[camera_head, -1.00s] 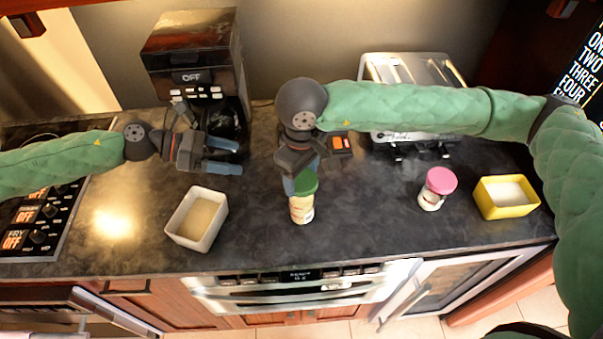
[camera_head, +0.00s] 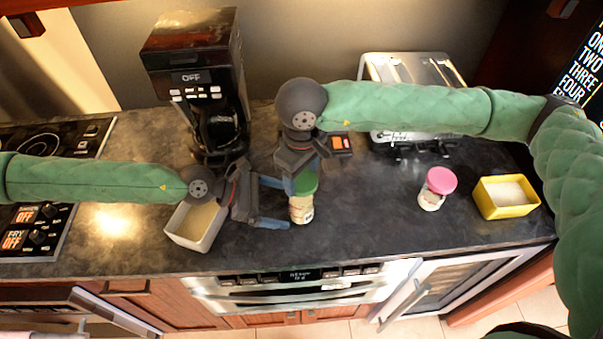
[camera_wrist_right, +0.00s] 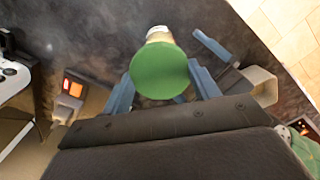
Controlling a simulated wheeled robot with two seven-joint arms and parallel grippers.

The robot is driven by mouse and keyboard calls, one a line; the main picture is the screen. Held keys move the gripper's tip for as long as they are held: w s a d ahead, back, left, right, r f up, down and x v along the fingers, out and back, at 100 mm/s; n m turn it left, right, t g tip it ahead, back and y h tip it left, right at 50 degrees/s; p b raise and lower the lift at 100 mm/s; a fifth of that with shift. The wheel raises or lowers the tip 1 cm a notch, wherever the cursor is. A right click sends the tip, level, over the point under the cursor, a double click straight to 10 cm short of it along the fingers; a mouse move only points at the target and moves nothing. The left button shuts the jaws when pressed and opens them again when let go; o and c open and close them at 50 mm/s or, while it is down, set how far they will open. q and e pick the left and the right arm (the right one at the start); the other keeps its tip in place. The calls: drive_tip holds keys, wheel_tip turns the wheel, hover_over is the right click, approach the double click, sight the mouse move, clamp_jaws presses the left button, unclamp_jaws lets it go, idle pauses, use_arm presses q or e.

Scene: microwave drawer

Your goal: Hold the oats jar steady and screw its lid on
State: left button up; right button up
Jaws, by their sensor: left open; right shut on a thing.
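The oats jar (camera_head: 301,210) stands upright on the dark counter, with its green lid (camera_head: 306,183) at its top. In the right wrist view the round green lid (camera_wrist_right: 160,70) sits between the blue fingers, and part of the jar (camera_wrist_right: 158,33) shows beyond it. My right gripper (camera_head: 300,183) is shut on the lid from above and behind. I cannot tell whether the lid's threads are engaged. My left gripper (camera_head: 278,203) is open, low and just left of the jar, its blue fingers pointing toward it. One left finger (camera_wrist_right: 212,46) also shows in the right wrist view.
A white container (camera_head: 196,228) stands below my left wrist. A pink-lidded jar (camera_head: 435,190) and a yellow container (camera_head: 507,196) stand to the right. A coffee maker (camera_head: 195,75) and a toaster (camera_head: 415,80) stand at the back. The front counter right of the jar is clear.

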sight(297, 208)
use_arm(q)
drive_tip(key=shift+x, duration=2.75)
drive_tip(key=shift+d, duration=0.1)
drive_tip(key=c, duration=1.1)
